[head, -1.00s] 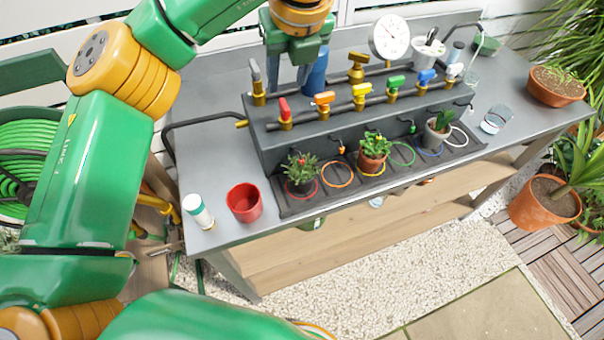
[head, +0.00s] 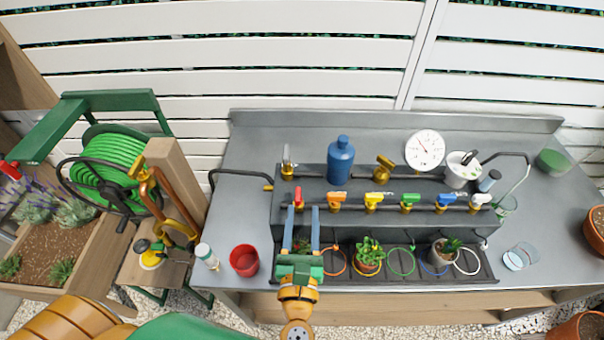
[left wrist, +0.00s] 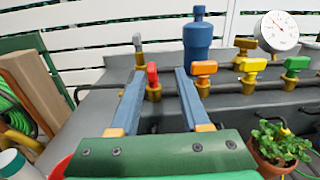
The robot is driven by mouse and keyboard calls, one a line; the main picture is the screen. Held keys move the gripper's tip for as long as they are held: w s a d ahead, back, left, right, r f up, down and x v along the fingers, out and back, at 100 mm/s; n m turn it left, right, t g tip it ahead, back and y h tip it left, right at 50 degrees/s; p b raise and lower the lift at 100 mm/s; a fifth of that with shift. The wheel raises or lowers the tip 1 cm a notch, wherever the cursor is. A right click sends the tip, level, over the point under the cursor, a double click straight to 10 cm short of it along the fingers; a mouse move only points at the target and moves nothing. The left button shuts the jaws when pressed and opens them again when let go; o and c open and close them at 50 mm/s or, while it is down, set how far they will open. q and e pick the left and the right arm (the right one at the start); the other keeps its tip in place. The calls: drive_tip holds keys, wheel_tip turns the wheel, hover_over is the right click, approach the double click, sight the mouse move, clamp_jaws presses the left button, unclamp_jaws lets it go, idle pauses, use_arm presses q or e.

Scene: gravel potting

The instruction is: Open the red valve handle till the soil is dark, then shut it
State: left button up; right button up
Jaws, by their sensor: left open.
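The red valve handle (head: 298,196) sits at the left end of the front pipe, on a brass valve. In the left wrist view the red handle (left wrist: 152,74) shows between and just beyond the two finger ends. My left gripper (head: 302,212) is open, its blue-grey fingers pointing at the valve from the front, one toward each side of the handle. No contact is visible. The plant pot below this valve is mostly hidden behind my gripper, so I cannot see its soil. My right gripper is not in view.
Orange (head: 337,197), yellow (head: 374,197), green (head: 411,198) and blue (head: 447,198) handles follow along the pipe. A blue bottle (head: 340,160) and a gauge (head: 424,150) stand behind. A red pot (head: 244,260) and a white bottle (head: 207,256) stand front left.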

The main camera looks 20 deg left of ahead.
sight(297, 195)
use_arm(q)
drive_tip(key=shift+y, duration=0.3)
drive_tip(key=x, duration=0.3)
drive_tip(key=a+p+x, duration=0.1)
drive_tip(key=x, duration=0.1)
drive_tip(key=shift+w+a+p, duration=0.15)
drive_tip(key=shift+a+p, duration=0.1)
drive_tip(key=shift+p, duration=0.05)
drive_tip(key=shift+w+f, duration=0.1)
drive_tip(key=shift+w, duration=0.25)
drive_tip(key=shift+s+d, duration=0.1)
drive_tip(key=shift+s, duration=0.05)
drive_tip(key=shift+c, duration=1.3)
clamp_jaws()
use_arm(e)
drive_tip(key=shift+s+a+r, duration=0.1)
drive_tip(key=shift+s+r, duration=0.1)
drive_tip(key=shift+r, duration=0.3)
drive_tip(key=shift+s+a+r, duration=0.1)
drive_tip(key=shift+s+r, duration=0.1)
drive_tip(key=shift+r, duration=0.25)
